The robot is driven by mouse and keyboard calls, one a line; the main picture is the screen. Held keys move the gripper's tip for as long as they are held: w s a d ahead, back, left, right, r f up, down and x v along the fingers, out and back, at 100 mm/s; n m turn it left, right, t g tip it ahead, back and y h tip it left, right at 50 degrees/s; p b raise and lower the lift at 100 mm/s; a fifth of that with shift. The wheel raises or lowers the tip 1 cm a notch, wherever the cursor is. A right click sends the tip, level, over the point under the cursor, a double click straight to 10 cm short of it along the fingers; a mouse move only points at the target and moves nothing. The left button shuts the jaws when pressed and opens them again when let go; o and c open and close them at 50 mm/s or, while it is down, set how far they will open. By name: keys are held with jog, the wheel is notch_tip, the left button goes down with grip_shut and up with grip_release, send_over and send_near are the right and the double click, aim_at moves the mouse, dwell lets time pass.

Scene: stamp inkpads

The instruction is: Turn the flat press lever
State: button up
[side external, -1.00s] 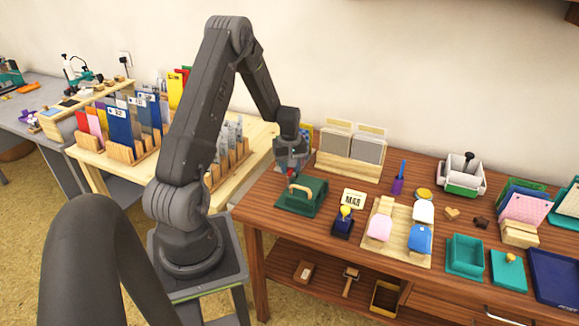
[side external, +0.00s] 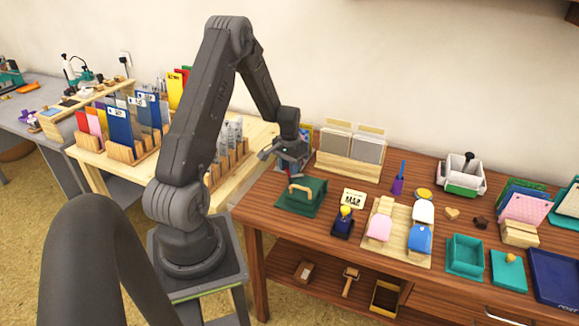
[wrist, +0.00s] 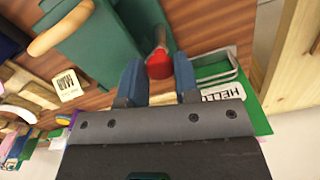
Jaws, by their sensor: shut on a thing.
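The flat press is a green block (side external: 293,203) with a curved wooden handle (side external: 301,190), at the left end of the brown table. The press body (wrist: 103,45) and handle (wrist: 62,28) also show in the wrist view. Its lever has a red end (wrist: 159,64), which lies between my blue fingertips. My gripper (wrist: 160,76) is shut on this lever. In the side view my gripper (side external: 290,168) is just behind the press; the lever is mostly hidden there.
A HELLO plate (wrist: 222,91) with a metal clip lies close to the fingers in the wrist view. A wooden card rack (side external: 345,168) stands right of my gripper. A small card (side external: 353,200) and a dark stamp (side external: 343,228) lie right of the press.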

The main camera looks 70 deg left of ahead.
jog(key=m, duration=0.6)
dwell(0.6)
jog(key=o, duration=0.9)
jog(key=shift+r, duration=0.15)
notch_tip(320, 180, up, 14)
jog(key=shift+f, duration=0.2)
jog(key=shift+d, duration=0.1)
